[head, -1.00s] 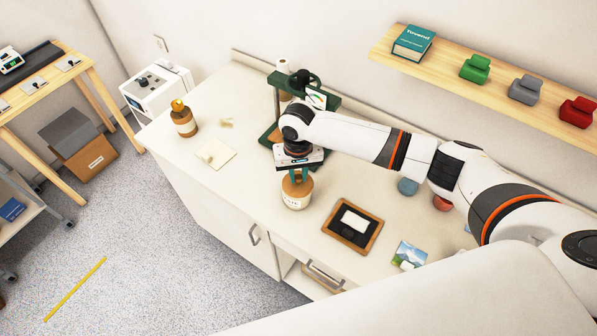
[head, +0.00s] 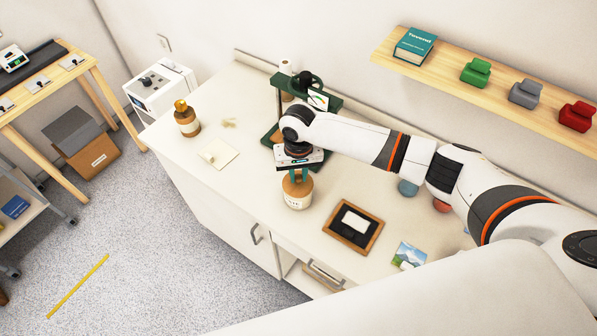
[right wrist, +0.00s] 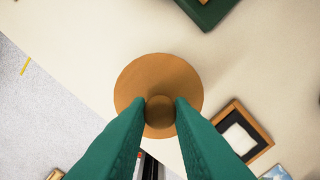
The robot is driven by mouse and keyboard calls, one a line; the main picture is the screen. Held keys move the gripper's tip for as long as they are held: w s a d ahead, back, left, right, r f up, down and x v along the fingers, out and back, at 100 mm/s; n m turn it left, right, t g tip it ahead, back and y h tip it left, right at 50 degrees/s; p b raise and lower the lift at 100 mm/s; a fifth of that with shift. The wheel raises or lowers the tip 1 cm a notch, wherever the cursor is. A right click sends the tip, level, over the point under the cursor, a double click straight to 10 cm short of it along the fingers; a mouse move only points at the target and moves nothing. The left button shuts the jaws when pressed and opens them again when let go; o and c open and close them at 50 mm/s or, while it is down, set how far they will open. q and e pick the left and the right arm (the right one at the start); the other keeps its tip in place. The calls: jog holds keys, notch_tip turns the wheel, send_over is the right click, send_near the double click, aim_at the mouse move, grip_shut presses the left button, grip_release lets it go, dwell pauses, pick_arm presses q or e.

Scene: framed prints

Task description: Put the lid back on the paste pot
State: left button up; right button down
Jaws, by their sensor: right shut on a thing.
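The paste pot (head: 297,201), pale with a label, stands near the front edge of the white counter. Its round brown lid (head: 298,186) is at the pot's mouth and looks level; I cannot tell whether it is fully seated. In the right wrist view the lid (right wrist: 150,75) is a wide disc that hides the pot below. My right gripper (head: 298,174) points straight down, its green fingers shut on the lid's knob (right wrist: 160,112). My left gripper is not in view.
A framed print (head: 352,224) lies right of the pot, with a small landscape picture (head: 409,255) beyond it. A green press (head: 318,101) stands behind my gripper. An amber bottle (head: 187,122) and paper sheet (head: 218,154) are at left. The counter between sheet and pot is clear.

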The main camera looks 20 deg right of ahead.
jog(key=c, duration=0.7)
grip_release()
notch_tip(320, 180, up, 3)
jog(key=p, duration=0.3)
jog(key=shift+f, duration=0.2)
jog(key=shift+r+p, duration=0.3)
jog(key=shift+r, duration=1.9)
